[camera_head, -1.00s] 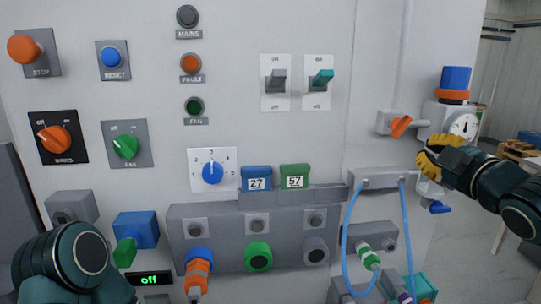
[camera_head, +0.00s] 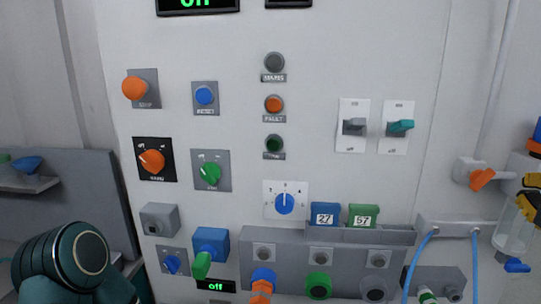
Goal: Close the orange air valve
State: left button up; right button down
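The orange air valve handle (camera_head: 481,179) is on a grey pipe fitting at the right of the panel. It is tilted, with its upper end to the right. The yellow fingers of my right gripper (camera_head: 531,205) show at the right edge, below and to the right of the handle and apart from it in the picture. The rest of that gripper is cut off by the frame edge, so I cannot tell whether it is open or shut. My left arm shows at the lower left, but its gripper is out of view.
A clear vessel (camera_head: 510,226) with a blue valve (camera_head: 516,265) is below the orange handle. A grey block (camera_head: 456,226) with blue hoses (camera_head: 415,265) lies to its left. Switches, knobs and buttons cover the panel. A shelf (camera_head: 30,182) stands at the far left.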

aim_at(481, 179)
pick_arm(q)
jog(key=shift+s+d+f+b, duration=0.1)
jog(key=shift+s+f+b, duration=0.1)
jog(key=shift+f+b, duration=0.5)
pick_arm(e)
jog(key=shift+w+d, duration=0.2)
jog(key=shift+w, duration=1.4)
jog(key=shift+w+d, duration=0.15)
jog(key=shift+w, duration=1.4)
pick_arm(q)
jog(key=shift+f+b, duration=0.9)
jog(key=shift+f, duration=0.1)
pick_arm(e)
jog(key=shift+a+f, duration=0.4)
jog(key=shift+a, duration=0.15)
pick_arm(q)
jog(key=shift+s+d, duration=0.1)
jog(key=shift+s, duration=0.25)
